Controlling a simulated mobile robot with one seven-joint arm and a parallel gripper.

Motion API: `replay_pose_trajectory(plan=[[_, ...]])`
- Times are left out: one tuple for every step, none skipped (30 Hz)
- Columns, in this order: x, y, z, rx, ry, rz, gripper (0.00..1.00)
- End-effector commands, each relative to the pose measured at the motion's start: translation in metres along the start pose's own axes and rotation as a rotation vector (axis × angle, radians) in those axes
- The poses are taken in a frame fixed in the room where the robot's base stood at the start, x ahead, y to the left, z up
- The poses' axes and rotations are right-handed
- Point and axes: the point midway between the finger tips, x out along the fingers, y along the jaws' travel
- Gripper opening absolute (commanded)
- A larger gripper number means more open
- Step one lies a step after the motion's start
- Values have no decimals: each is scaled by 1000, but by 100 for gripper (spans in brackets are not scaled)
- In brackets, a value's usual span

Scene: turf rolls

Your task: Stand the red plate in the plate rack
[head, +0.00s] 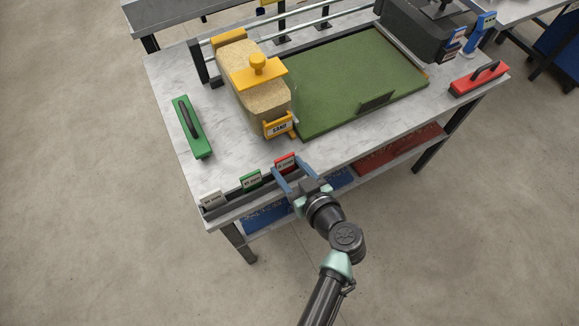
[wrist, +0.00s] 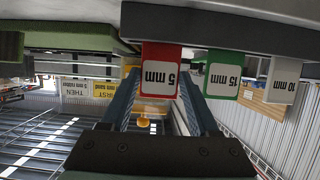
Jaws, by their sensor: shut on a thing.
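The red plate (head: 285,162), labelled 5 mm, is upright at the right end of the dark plate rack (head: 228,206) along the table's front edge. In the wrist view the red plate (wrist: 161,72) lies between my two blue fingers, its slot-side edge close against the rack rail (wrist: 200,28). I cannot tell whether it is fully seated. My gripper (head: 289,166) is shut on the red plate, reaching in from the front. A green plate (head: 250,181) marked 15 mm and a white plate (head: 212,199) marked 10 mm stand in the rack to its left.
A yellow-lidded sand hopper (head: 258,90) stands behind the rack, beside a green turf bed (head: 350,80). A green-handled tool (head: 190,128) lies at left and a red one (head: 478,79) at right. A lower shelf holds blue and red trays (head: 400,150).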

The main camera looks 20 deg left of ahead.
Motion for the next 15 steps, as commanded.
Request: replay_pose_trajectory(plan=[[1, 0, 2, 0, 1, 0, 7], [1, 0, 2, 0, 1, 1, 7], [1, 0, 2, -1, 1, 1, 7], [1, 0, 2, -1, 1, 1, 7], [1, 0, 1, -1, 1, 1, 7], [1, 0, 1, -1, 1, 1, 7], [1, 0, 1, -1, 1, 1, 7], [1, 0, 2, -1, 1, 1, 7], [1, 0, 3, -1, 1, 1, 7], [2, 0, 4, -1, 1, 1, 7], [2, 0, 5, -1, 1, 1, 7], [2, 0, 6, -1, 1, 1, 7], [2, 0, 6, -1, 1, 1, 7], [2, 0, 5, -1, 0, 1, 65], [2, 0, 4, -1, 0, 1, 72]])
